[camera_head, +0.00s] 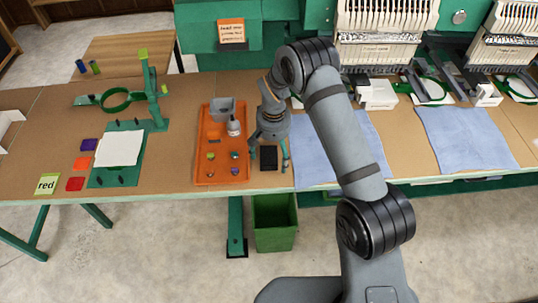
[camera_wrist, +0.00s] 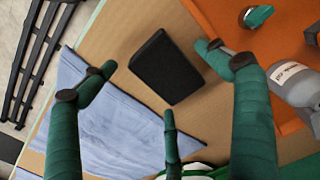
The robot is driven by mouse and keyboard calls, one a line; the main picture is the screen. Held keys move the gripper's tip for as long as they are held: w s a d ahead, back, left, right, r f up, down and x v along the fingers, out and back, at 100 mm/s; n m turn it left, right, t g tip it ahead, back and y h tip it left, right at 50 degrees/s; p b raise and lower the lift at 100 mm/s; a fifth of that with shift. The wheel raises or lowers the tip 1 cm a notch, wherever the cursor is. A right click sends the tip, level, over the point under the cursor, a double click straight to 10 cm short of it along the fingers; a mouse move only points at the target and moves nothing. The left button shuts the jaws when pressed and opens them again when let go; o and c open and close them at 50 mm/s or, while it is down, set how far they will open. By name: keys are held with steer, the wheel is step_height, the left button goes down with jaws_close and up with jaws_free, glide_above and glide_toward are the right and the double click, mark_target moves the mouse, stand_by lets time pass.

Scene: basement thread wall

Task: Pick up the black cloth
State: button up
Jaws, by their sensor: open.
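The black cloth (camera_head: 268,157) is a small, thick dark rectangle lying flat near the table's front edge, between the orange tray and a blue cloth. In the wrist view the black cloth (camera_wrist: 165,67) lies on bare tabletop beyond my fingers. My gripper (camera_head: 271,150) is open with green fingers and hangs over the black cloth's near surroundings. In the wrist view my gripper (camera_wrist: 158,75) has its spread fingers around the cloth's outline, holding nothing. I cannot tell the exact height of the fingertips above it.
The orange tray (camera_head: 206,178) with a grey bin, a bottle and small spools is close on the left. A light blue cloth (camera_head: 312,165) lies close on the right. A green bin (camera_head: 274,238) stands on the floor below the edge. Embroidery machines line the back.

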steer(key=c, duration=0.3)
steer(key=c, duration=0.8)
steer(key=shift+c, duration=0.4)
